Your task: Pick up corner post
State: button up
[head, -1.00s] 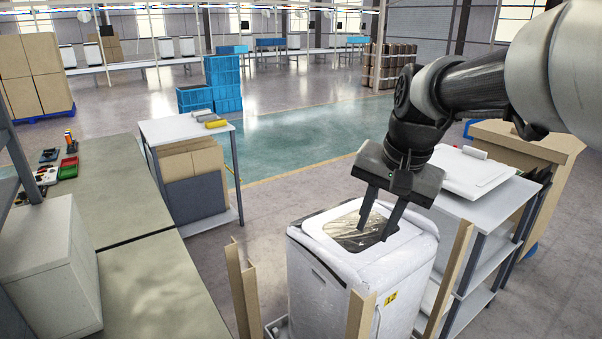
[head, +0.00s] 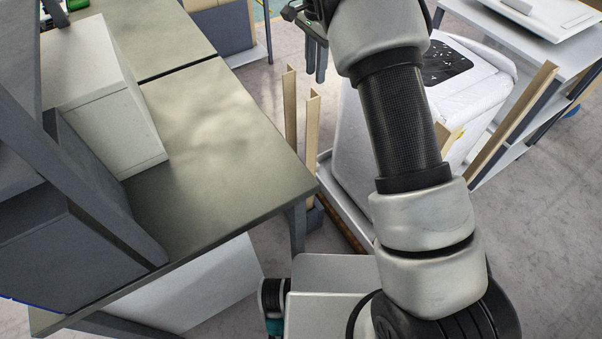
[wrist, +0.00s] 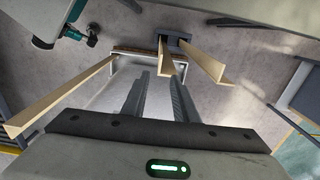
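Tan L-section corner posts stand upright around the plastic-wrapped white appliance (head: 355,145). Two stand close together on its left, a left one (head: 291,110) and a right one (head: 312,145); a third post (head: 515,118) is on its right. My gripper (head: 316,68) is just above the left pair, partly hidden by my arm. In the wrist view my gripper (wrist: 160,82) is open and empty, its fingers apart. The middle post (wrist: 166,60) shows between and beyond the fingertips. Another post (wrist: 205,62) is to the right, and one (wrist: 60,96) to the left.
A dark worktable (head: 215,165) with a white box (head: 105,90) lies left of the posts, its edge close to them. A grey shelf cart (head: 560,60) stands at the right. Bare floor lies at the lower right.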

aim_at(313, 116)
notch_tip(313, 116, down, 18)
jog(key=shift+r+b, duration=0.2)
jog(key=shift+b, duration=0.5)
grip_shut()
dwell(1.2)
